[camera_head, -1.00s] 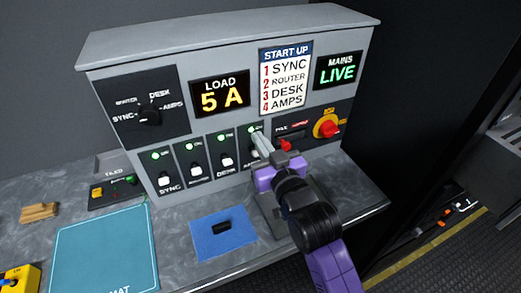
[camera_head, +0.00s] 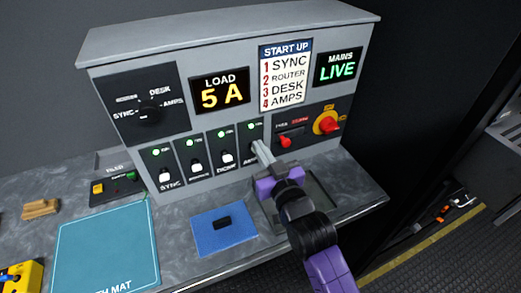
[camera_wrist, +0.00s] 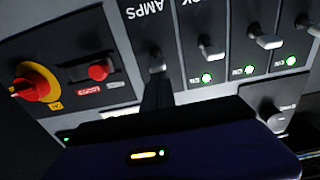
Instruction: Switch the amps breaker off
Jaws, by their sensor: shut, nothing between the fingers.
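The amps breaker (camera_wrist: 156,62) is the rightmost of several breakers on the grey console in the head view. Its label is partly covered there, and its green light (camera_head: 253,126) is lit. My gripper (camera_head: 257,146) is shut and empty, its fingertips at the lower part of the amps breaker. In the wrist view, which shows the panel upside down, my dark fingers (camera_wrist: 158,94) reach up to the amps lever. I cannot tell whether they touch it. The lever's exact position is partly hidden.
The sync (camera_head: 165,175), router (camera_head: 196,166) and desk (camera_head: 226,159) breakers stand to the left with green lights. The load display (camera_head: 220,91) reads 5 A. A red lever (camera_head: 286,141) and a red-yellow rotary switch (camera_head: 327,122) are on the right. A blue mat (camera_head: 210,241) lies below.

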